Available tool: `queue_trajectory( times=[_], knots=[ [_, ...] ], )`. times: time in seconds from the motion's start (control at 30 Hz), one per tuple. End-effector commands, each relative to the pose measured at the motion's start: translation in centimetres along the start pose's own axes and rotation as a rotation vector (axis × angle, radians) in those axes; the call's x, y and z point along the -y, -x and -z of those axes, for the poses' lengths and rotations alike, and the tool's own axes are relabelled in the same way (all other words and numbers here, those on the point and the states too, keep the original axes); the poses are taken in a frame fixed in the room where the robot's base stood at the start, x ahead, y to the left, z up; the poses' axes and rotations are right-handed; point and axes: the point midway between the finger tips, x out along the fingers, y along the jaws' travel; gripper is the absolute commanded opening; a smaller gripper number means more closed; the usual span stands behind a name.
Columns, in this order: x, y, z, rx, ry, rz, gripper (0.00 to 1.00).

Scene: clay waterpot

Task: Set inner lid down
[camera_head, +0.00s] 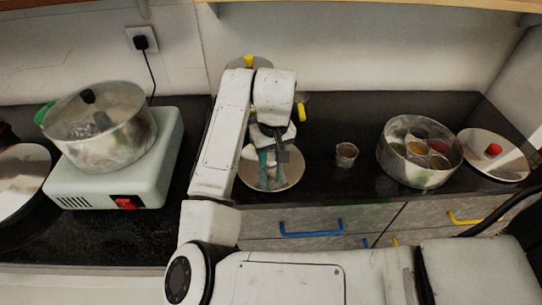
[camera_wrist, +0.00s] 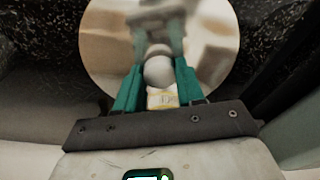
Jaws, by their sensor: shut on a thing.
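The inner lid, a shiny round metal disc (camera_head: 292,178), shows under my gripper (camera_head: 268,162) in the head view, over the dark counter left of the small cup. In the wrist view the lid (camera_wrist: 104,52) fills the upper middle and mirrors the gripper. My gripper (camera_wrist: 157,80) has teal fingers shut on the lid's small rounded knob (camera_wrist: 158,70) at its centre. The lid looks roughly level. Whether its underside touches the counter cannot be told. My arm hides part of the area behind it.
A small cup (camera_head: 346,153) stands right of the lid. Farther right are a round tin (camera_head: 420,176) with several coloured cups and a lid with a red knob (camera_head: 503,165). A pot (camera_head: 100,140) sits on a pale stove (camera_head: 85,188) at left. Drawers with handles (camera_head: 310,229) lie below the counter edge.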

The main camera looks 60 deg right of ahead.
Motion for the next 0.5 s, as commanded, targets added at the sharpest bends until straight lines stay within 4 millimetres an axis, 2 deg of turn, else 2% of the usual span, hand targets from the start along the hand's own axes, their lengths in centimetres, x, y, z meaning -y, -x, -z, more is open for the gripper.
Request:
queue_trajectory(
  times=[0.4,0.43,0.5],
  knots=[
    [-0.02,-0.79,-0.13,0.000,0.001,-0.001,0.06],
    [-0.01,-0.76,-0.12,0.000,0.001,-0.001,0.40],
    [-0.01,-0.74,-0.11,0.000,0.000,-0.001,0.47]
  ],
)
